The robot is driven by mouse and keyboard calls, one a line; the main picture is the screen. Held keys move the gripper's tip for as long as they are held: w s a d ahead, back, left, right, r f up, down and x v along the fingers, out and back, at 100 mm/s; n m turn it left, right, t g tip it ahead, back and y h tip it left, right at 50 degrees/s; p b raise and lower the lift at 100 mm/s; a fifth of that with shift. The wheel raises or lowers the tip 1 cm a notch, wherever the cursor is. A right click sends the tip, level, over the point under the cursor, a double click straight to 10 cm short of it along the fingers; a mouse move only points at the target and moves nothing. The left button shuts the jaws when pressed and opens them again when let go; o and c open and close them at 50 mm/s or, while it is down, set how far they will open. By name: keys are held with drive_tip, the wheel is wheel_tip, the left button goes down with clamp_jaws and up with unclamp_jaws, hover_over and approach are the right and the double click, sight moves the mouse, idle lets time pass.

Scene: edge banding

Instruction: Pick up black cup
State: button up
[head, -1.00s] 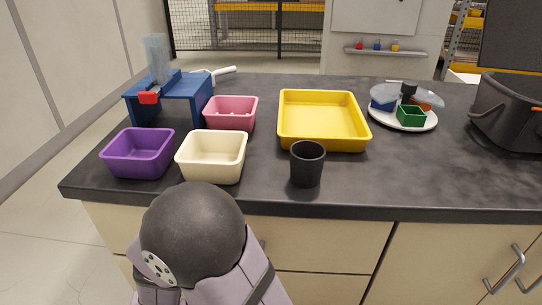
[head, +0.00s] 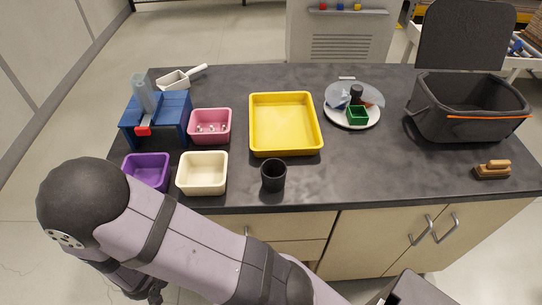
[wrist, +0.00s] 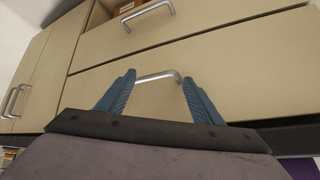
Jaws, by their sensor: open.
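The black cup (head: 273,175) stands upright on the dark countertop near its front edge, just below the yellow tray and right of the cream bin. My gripper shows in the wrist view (wrist: 157,82) with its two blue fingers spread apart and nothing between them. It faces the beige cabinet drawers below the counter, away from the cup. The cup is not in the wrist view. In the head view my arm lies across the front of the counter at the lower left.
A yellow tray (head: 318,132), cream bin (head: 203,185), purple bin (head: 147,170) and pink bin (head: 210,126) surround the cup's left and back. A plate with a clear lid (head: 352,118) and a black basket (head: 465,122) stand farther right.

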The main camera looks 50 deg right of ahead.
drive_tip(key=s+d+r+m+g+h+p, duration=0.2)
drive_tip(key=s+d+r+m+g+p, duration=0.15)
drive_tip(key=s+r+p, duration=0.45)
drive_tip(key=s+d+r+m+g+h+p, duration=0.2)
drive_tip(key=s+d+r+g+p, duration=0.25)
drive_tip(key=r+p, duration=0.4)
drive_tip(key=n+t+h+b, duration=0.3)
drive_tip(key=t+b, duration=0.1)
drive_tip(key=b, duration=0.3)
approach(281, 166)
drive_tip(key=shift+s+a+f, duration=0.15)
drive_tip(key=shift+s+a, duration=0.25)
drive_tip(key=shift+a, duration=0.3)
drive_tip(key=shift+w+d+t, duration=0.15)
drive_tip(key=shift+w+t, duration=0.15)
drive_tip(key=shift+p+x, duration=0.9)
drive_tip(key=shift+x, duration=2.45)
drive_tip(key=shift+s+d+f+p, duration=0.15)
drive_tip(key=shift+d+p, duration=0.7)
drive_tip(key=shift+d, duration=1)
drive_tip(key=shift+x, duration=0.8)
